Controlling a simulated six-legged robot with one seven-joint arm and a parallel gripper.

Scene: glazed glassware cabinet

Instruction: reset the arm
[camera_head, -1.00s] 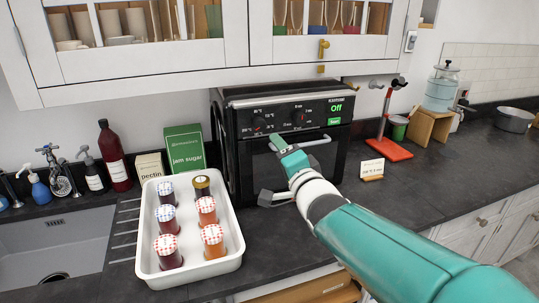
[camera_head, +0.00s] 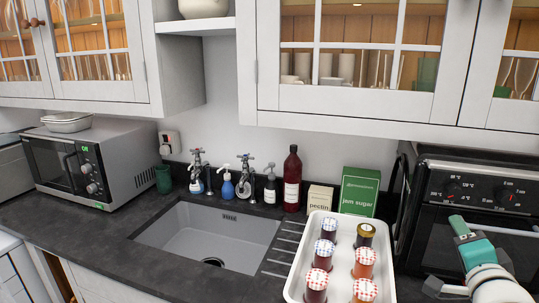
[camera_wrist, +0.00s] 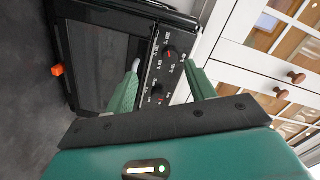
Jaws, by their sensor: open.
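My gripper (camera_head: 460,228) is at the lower right of the head view, in front of the black oven (camera_head: 470,195), with my teal and white arm mostly cut off by the frame. In the wrist view, the two green fingers (camera_wrist: 163,75) stand apart with nothing between them. Beyond them are the oven's dials (camera_wrist: 160,75) and dark door (camera_wrist: 97,65). I cannot tell the exact gap between the fingers and the oven front.
A white tray (camera_head: 394,290) of several lidded jars stands left of the oven, beside the sink (camera_head: 205,240). Behind it are a jam sugar box (camera_head: 359,192), a pectin box (camera_head: 320,199) and a red bottle (camera_head: 292,180). A microwave (camera_head: 105,155) stands left. Glazed cabinets (camera_head: 350,100) hang above.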

